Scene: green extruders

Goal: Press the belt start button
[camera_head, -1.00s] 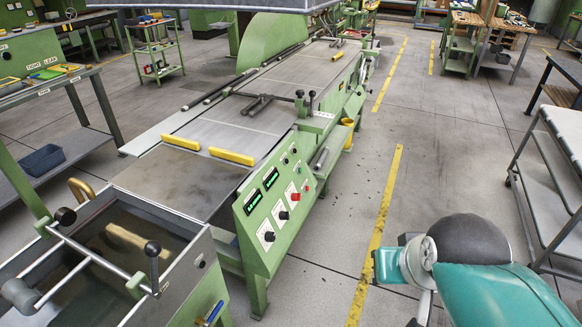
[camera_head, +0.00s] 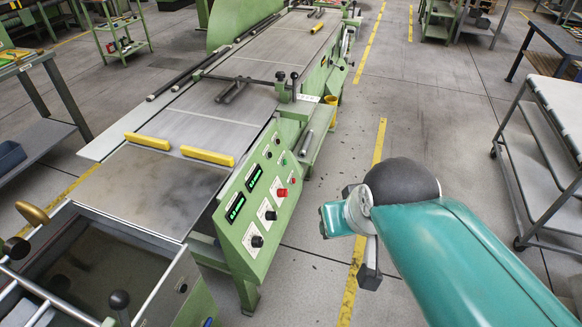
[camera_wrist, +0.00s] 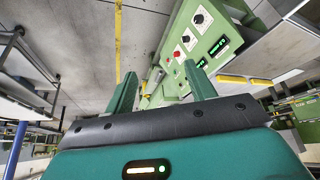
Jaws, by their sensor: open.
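The green control panel (camera_head: 252,203) stands along the right side of the belt machine, left of my arm. It carries a red button (camera_head: 282,192), black knobs (camera_head: 257,241), two lit green displays (camera_head: 236,207) and several small buttons toward its far end. The labels are too small to read, so I cannot tell which is the belt start button. In the wrist view the panel (camera_wrist: 203,30) is at the upper right, with the red button (camera_wrist: 177,56) ahead of my gripper (camera_wrist: 162,87). My gripper is open and empty, its fingers apart from the panel.
Two yellow bars (camera_head: 207,156) lie across the belt bed (camera_head: 140,190). A lever handle rises from the tank (camera_head: 120,300) in front. A shelf cart (camera_head: 540,160) stands at right. The floor between machine and cart is clear, with a yellow line (camera_head: 349,290).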

